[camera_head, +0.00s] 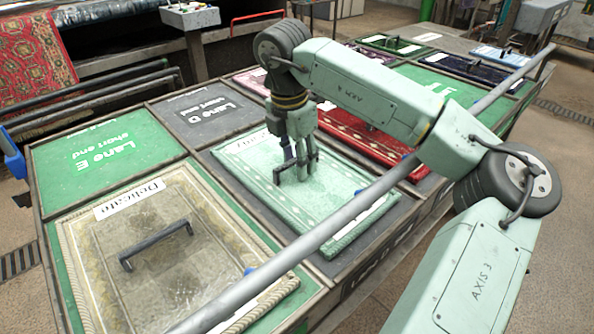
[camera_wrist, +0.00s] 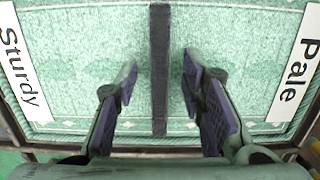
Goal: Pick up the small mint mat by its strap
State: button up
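The mint mat (camera_head: 345,208) lies flat in a framed bay of the table, with a pale patterned border. In the wrist view the mat (camera_wrist: 60,50) has white labels reading "Sturdy" and "Pale" at its sides. Its dark strap (camera_wrist: 159,110) runs up the middle of the wrist view. My gripper (camera_head: 294,178) is low over the mat in the head view. In the wrist view my gripper (camera_wrist: 160,70) is open, with one purple-padded finger on each side of the strap and visible gaps to it. In the head view my gripper largely hides the strap.
A beige mat labelled "Delicate" (camera_head: 150,285) with a dark handle lies at left front. A red mat (camera_head: 345,130) lies beyond the mint one. A grey rail (camera_head: 330,227) crosses above the table's front. Green "Lane E" (camera_head: 105,160) and grey "Lane D" (camera_head: 210,122) panels hold no mats.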

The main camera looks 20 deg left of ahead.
jog(key=shift+c, duration=0.2)
grip_shut()
dwell(0.7)
